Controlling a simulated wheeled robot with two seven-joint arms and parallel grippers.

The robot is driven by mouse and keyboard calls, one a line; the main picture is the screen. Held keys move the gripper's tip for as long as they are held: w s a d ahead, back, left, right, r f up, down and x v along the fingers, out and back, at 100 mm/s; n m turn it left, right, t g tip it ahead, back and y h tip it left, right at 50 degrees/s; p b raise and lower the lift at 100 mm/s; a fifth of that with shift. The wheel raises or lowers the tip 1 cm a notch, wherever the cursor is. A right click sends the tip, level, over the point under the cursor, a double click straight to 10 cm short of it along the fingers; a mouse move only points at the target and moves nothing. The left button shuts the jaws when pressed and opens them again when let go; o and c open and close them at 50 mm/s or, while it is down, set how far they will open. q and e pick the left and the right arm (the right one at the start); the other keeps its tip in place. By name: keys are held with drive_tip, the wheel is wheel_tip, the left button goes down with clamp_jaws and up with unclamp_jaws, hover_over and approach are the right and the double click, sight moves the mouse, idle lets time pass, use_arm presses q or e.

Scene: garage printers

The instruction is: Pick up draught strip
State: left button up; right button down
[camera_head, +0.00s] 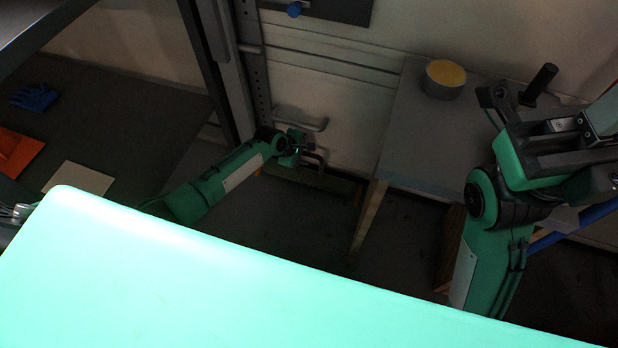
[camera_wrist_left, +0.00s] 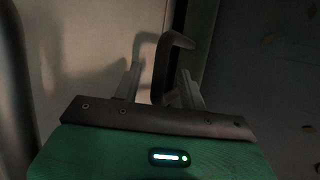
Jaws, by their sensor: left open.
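A long, low olive-green strip (camera_head: 318,181), which looks like the draught strip, lies along the foot of the pale door or wall panel in the head view. A dark bent handle (camera_head: 318,158) rises at it. In the left wrist view, the handle (camera_wrist_left: 173,42) stands between the fingers, and the green strip (camera_wrist_left: 199,40) runs behind to the right. My left gripper (camera_head: 299,152) is open around the handle, not closed on it; whether a finger touches it I cannot tell. My right arm shows at the right; its gripper is not in view.
A pale bar handle (camera_head: 300,117) sits on the panel just above my left gripper. A grey table (camera_head: 420,140) to the right bears a round tub (camera_head: 444,80) and a dark upright cylinder (camera_head: 540,84). A blue glove (camera_head: 35,97) lies far left. A bright green surface fills the foreground.

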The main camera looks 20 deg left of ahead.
use_arm(q)
clamp_jaws()
idle(1.3)
drive_tip(key=shift+r, duration=0.1)
